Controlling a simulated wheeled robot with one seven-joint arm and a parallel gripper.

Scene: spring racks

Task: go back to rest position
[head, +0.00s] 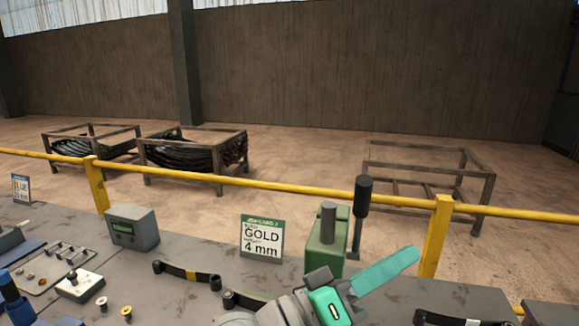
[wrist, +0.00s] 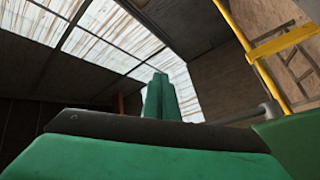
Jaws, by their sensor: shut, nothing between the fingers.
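My gripper (head: 408,258) is over the front of the workbench in the head view, to the right of the green press. Its teal fingers point up and to the right. In the wrist view the fingers of my gripper (wrist: 159,88) stand together, closed and empty, against the roof and its bright panels. The end of my arm hides part of the bench below it. No marker of a rest position shows.
A green press (head: 325,245) with a black lever (head: 362,205) stands close beside my gripper. A yellow rail (head: 290,187) runs behind; metal racks (head: 425,178) stand beyond.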

